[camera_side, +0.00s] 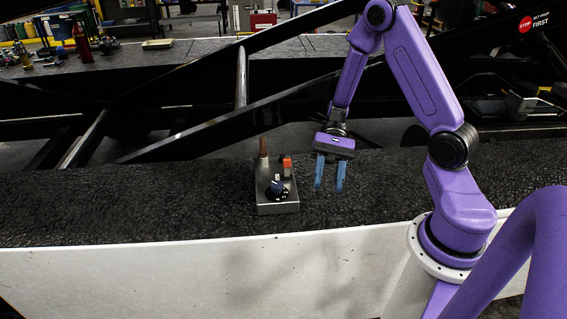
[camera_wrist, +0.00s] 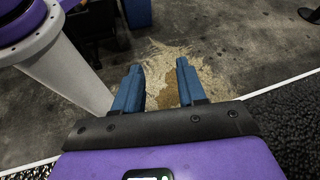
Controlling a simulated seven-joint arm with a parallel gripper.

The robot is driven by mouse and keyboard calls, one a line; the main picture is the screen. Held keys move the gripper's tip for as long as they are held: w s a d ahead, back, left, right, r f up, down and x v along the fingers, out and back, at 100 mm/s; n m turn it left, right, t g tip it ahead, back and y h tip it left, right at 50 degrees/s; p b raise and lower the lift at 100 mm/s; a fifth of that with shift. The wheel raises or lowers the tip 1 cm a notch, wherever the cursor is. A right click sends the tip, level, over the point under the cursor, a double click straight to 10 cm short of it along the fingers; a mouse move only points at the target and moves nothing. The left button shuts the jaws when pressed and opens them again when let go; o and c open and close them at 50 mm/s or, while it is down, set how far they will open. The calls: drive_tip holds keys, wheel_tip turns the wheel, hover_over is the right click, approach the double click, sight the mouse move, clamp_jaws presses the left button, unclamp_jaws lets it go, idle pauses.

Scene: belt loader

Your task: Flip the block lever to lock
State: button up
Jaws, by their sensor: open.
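A small grey metal control box (camera_side: 278,208) sits on the black textured surface in the side view. It carries a dark round knob (camera_side: 277,188), an orange-red switch (camera_side: 287,164) and an upright brown lever (camera_side: 263,147) at its back left. I cannot tell for certain which of these is the block lever. My gripper (camera_side: 329,186) is to the right of the box, apart from it, with its blue fingers spread and empty. In the wrist view, my gripper (camera_wrist: 158,75) also shows open, with only floor between the fingers. The box is not in the wrist view.
The black textured belt (camera_side: 120,206) is clear left of the box. A white side panel (camera_side: 190,279) runs along its front edge. Dark diagonal beams (camera_side: 215,127) stand behind. A red bottle (camera_side: 82,44) and other small items lie on the far surface.

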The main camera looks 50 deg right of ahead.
drive_tip(key=w+d+f+m+t+y, duration=0.4)
drive_tip(key=w+d+m+t, duration=0.2)
drive_tip(key=d+m+t, duration=0.15)
drive_tip(key=m+t+h, duration=0.3)
drive_tip(key=m+t, duration=0.8)
approach(290, 161)
drive_tip(key=x, duration=1.2)
drive_tip(key=shift+w+a+f, duration=0.1)
drive_tip(key=shift+w+f, duration=0.15)
drive_tip(key=shift+w, duration=0.25)
